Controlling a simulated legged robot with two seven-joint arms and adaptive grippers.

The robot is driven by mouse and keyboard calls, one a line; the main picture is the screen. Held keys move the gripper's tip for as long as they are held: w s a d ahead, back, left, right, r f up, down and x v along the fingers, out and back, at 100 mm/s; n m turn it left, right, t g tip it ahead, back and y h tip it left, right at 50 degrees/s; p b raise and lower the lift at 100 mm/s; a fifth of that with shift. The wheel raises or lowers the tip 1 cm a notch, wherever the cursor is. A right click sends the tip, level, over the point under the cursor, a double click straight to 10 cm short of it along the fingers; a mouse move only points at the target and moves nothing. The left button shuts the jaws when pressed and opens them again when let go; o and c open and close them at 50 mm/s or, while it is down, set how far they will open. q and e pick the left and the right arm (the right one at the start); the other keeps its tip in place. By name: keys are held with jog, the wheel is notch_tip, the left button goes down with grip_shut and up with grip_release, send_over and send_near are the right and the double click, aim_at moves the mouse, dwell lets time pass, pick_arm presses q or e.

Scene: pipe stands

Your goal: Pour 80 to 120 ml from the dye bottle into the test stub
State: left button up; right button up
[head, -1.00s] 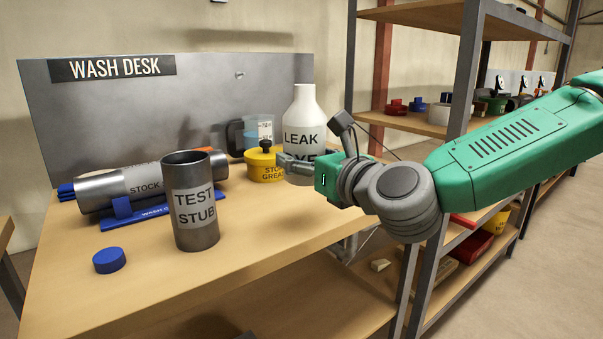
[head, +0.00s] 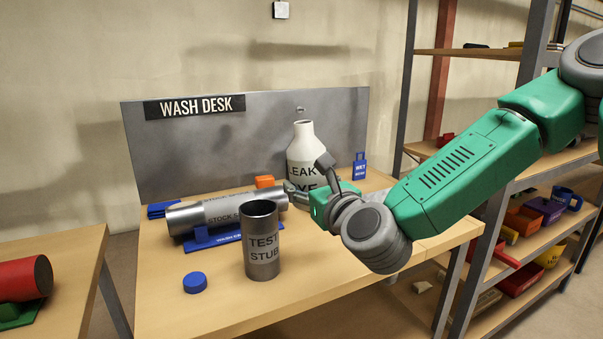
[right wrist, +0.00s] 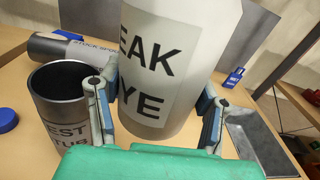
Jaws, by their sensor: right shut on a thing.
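The white dye bottle (head: 304,158), marked LEAK DYE, stands upright in my right gripper (head: 297,192) in the head view. Its neck shows no cap. In the right wrist view the two fingers hold the sides of the bottle (right wrist: 170,60). Whether its base touches the desk cannot be told. The test stub (head: 262,245) is a dark metal cylinder, open at the top, standing upright on the desk, in front and to the left of the bottle. It also shows left of the fingers in the right wrist view (right wrist: 62,110). My left gripper is out of view.
The wash desk (head: 200,318) has a grey back panel (head: 250,135). A stock pipe (head: 220,210) lies on a blue cradle behind the stub. A blue cap (head: 195,282) lies left of the stub. A shelf rack (head: 548,75) stands right. A red cylinder (head: 25,278) lies on another table.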

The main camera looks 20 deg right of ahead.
jog(key=d+f+n+p, duration=0.1)
jog(key=n+p, duration=0.1)
jog(key=d+f+n+g+p, duration=0.1)
jog(key=f+n+p, duration=0.1)
jog(key=n+p, duration=0.1)
jog(key=s+d+f+n+g+h+p, duration=0.1)
jog(key=n+p, duration=0.1)
jog(key=n, duration=0.1)
jog(key=shift+s+d+f+p, duration=0.1)
jog(key=shift+d+f+p, duration=0.1)
jog(key=shift+f+p, duration=0.1)
notch_tip(320, 180, up, 2)
jog(key=n+p, duration=0.1)
jog(key=p, duration=0.1)
jog(key=n+h+p, duration=0.1)
jog(key=shift+a+r+n+g+p, duration=0.1)
jog(key=shift+r+n+g+p, duration=0.2)
jog(key=shift+n+p, duration=0.1)
jog(key=shift+f+b, duration=0.45)
jog(key=shift+b, duration=0.05)
jog(key=shift+a+r+h, duration=0.1)
jog(key=shift+r+h, duration=0.05)
jog(key=shift+h, duration=0.15)
jog(key=shift+d, duration=0.2)
jog(key=shift+a, duration=0.1)
jog(key=shift+r+n+p, duration=0.2)
jog(key=shift+n+p, duration=0.1)
jog(key=shift+p, duration=0.05)
jog(key=shift+r, duration=0.15)
